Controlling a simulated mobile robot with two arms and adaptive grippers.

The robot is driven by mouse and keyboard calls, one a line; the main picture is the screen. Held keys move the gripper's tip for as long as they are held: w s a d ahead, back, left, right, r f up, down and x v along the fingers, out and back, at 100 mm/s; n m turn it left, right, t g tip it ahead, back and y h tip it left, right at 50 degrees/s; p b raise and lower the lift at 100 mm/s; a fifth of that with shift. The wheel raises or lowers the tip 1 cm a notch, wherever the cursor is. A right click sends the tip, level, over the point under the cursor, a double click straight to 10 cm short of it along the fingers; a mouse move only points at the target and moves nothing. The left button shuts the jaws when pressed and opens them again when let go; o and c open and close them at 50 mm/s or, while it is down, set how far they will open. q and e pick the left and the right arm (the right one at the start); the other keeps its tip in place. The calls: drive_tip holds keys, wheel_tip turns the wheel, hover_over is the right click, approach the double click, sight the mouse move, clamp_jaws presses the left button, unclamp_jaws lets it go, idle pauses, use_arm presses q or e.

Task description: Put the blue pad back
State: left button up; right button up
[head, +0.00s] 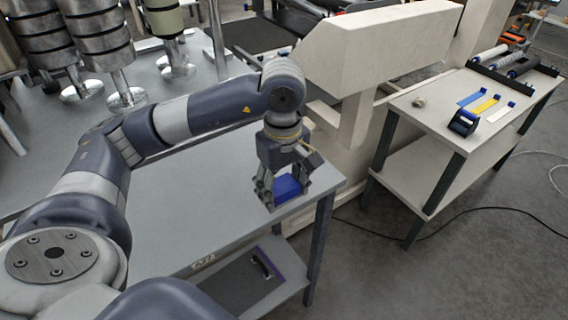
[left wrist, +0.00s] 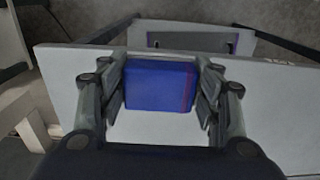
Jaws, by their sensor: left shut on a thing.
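The blue pad (head: 287,187) is a small blue block at the right end of the grey table (head: 200,215). My left gripper (head: 281,198) points down over it, with its fingers on either side of the pad. In the left wrist view the pad (left wrist: 160,85) sits between the two fingers (left wrist: 160,100), which are shut on it. A thin reddish line runs near the pad's right side there. Whether the pad touches the tabletop is hard to tell. My right gripper is not in view.
A beige machine (head: 375,50) stands behind the table's right end. A lower shelf (head: 245,285) holds a dark tray. Steel-banded cylinders stand at back left. The table's middle is clear.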

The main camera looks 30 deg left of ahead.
use_arm(q)
drive_tip(key=w+a+p, duration=0.1)
drive_tip(key=w+a, duration=0.1)
drive_tip(key=w, duration=0.1)
drive_tip(key=w+a+p, duration=0.1)
drive_tip(key=w+a, duration=0.1)
drive_tip(key=w, duration=0.1)
drive_tip(key=w+a+f+p, duration=0.1)
drive_tip(key=w+a, duration=0.1)
drive_tip(key=w, duration=0.1)
drive_tip(key=shift+w+a, duration=0.15)
drive_tip(key=shift+w, duration=0.25)
wheel_tip(320, 180, down, 3)
drive_tip(key=shift+r+p, duration=0.15)
drive_tip(key=shift+p, duration=1)
drive_tip(key=shift+f, duration=0.6)
drive_tip(key=o, duration=0.9)
drive_tip(key=shift+o, duration=0.2)
